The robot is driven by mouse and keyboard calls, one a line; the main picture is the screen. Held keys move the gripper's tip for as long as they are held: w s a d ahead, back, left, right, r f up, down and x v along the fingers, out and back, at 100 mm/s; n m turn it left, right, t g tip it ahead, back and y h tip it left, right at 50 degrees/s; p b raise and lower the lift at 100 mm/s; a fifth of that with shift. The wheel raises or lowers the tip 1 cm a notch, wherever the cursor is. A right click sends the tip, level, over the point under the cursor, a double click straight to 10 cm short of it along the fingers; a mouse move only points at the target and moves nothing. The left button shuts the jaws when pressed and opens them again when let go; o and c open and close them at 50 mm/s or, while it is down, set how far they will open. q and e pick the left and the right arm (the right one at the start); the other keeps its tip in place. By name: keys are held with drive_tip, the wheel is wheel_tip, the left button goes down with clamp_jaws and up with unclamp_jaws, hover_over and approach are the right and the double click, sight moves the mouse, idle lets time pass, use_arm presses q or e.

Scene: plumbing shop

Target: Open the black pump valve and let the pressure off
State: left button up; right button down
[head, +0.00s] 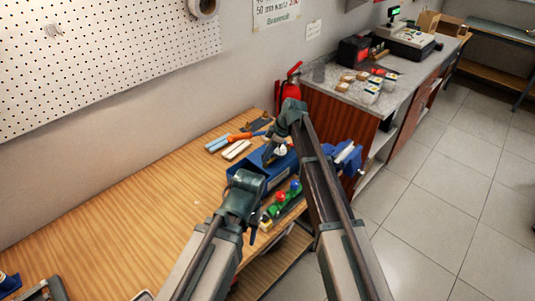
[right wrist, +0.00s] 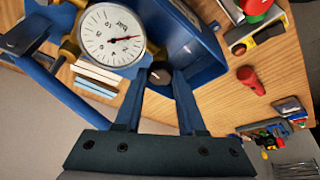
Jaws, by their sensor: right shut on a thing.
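The blue test pump (head: 284,179) stands on the wooden bench in the head view. Its blue tank (right wrist: 200,62) and round white pressure gauge (right wrist: 111,35) are close up in the right wrist view. The gauge's red needle points to the right of the dial. My right gripper (right wrist: 159,82) reaches down at the pump and is shut on the black pump valve (right wrist: 159,76), whose knob shows between its fingertips. In the head view my right gripper (head: 272,155) partly hides the pump. My left gripper (head: 253,236) hangs near the bench's front edge, too small to read.
Pale and blue bars (head: 217,143) lie left of the pump on the bench. Small coloured parts (head: 282,196) lie in front of it, and a blue vise (head: 349,157) is at the right. A red fire extinguisher (head: 288,93) stands behind. The bench's left part is mostly clear.

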drive_tip(key=c, duration=0.5)
unclamp_jaws()
drive_tip(key=p+v, duration=1.2)
drive_tip(key=v, duration=0.2)
drive_tip(key=shift+p, duration=0.4)
drive_tip(key=shift+a+f, duration=0.1)
